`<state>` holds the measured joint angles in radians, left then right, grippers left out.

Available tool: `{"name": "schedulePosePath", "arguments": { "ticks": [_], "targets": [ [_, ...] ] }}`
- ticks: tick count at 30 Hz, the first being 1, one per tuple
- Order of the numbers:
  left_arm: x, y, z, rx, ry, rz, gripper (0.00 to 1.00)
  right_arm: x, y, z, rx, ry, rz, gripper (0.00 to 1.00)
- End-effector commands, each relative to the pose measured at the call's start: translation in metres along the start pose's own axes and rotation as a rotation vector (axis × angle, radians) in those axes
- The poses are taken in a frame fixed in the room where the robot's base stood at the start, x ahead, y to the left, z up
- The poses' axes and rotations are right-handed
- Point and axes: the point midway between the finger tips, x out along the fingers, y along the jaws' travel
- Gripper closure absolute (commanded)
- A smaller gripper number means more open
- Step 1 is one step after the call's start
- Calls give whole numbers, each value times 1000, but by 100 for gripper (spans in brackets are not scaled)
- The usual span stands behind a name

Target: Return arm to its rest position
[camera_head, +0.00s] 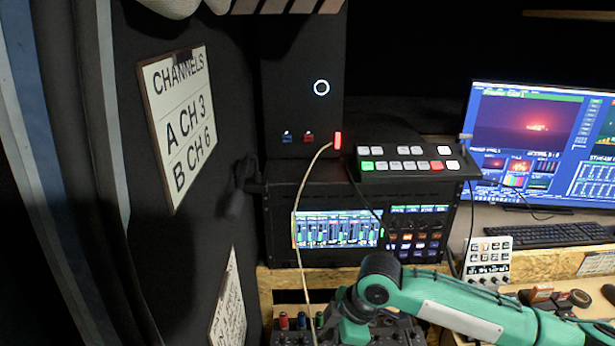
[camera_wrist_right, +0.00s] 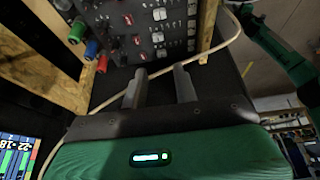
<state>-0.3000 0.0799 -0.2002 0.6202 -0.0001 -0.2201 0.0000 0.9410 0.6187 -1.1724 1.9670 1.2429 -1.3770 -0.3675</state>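My right arm (camera_head: 450,305), green with dark joints, reaches in from the lower right of the head view and bends down near the bottom edge. Its gripper is not clearly seen there. In the right wrist view the right gripper (camera_wrist_right: 160,74) shows two grey fingers standing apart, with no object clamped between them. A pale cable (camera_wrist_right: 220,43) runs past the fingers; whether it touches them I cannot tell. My left gripper is in neither view.
A knobbed panel (camera_wrist_right: 150,22) with coloured plugs (camera_wrist_right: 91,49) faces the right fingers, beside a wooden frame (camera_wrist_right: 40,60). In the head view, a black rack (camera_head: 280,225), button panel (camera_head: 410,174), small white keypad (camera_head: 488,262), keyboard (camera_head: 545,235) and monitor (camera_head: 530,125) stand around. A curtain hangs left.

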Motion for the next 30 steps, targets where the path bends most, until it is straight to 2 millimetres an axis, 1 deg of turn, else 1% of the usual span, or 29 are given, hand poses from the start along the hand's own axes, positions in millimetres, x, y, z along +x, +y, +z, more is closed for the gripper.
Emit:
{"name": "schedulePosePath", "arguments": {
  "ticks": [1, 6, 9, 13, 16, 20, 23, 26, 30],
  "targets": [
    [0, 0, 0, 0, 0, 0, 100, 6, -7, -4, 1, 13, -3, 71],
    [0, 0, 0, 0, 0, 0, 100, 26, -30, -18, 34, 75, 24, 71],
    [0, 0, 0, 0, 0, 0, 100, 34, -42, -24, 74, 115, 50, 71],
    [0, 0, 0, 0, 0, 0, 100, 42, -55, -28, 146, 163, 89, 71],
    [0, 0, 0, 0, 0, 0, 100, 46, -64, -26, 219, 194, 120, 71],
    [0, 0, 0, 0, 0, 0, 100, 49, -74, -17, 330, 223, 166, 71],
    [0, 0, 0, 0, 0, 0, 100, 51, -82, -4, 428, 234, 202, 71],
    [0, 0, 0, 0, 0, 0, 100, 53, -90, 12, 535, 235, 239, 71],
    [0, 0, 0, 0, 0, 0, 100, 55, -106, 45, 701, 213, 293, 71]
  ]
}}
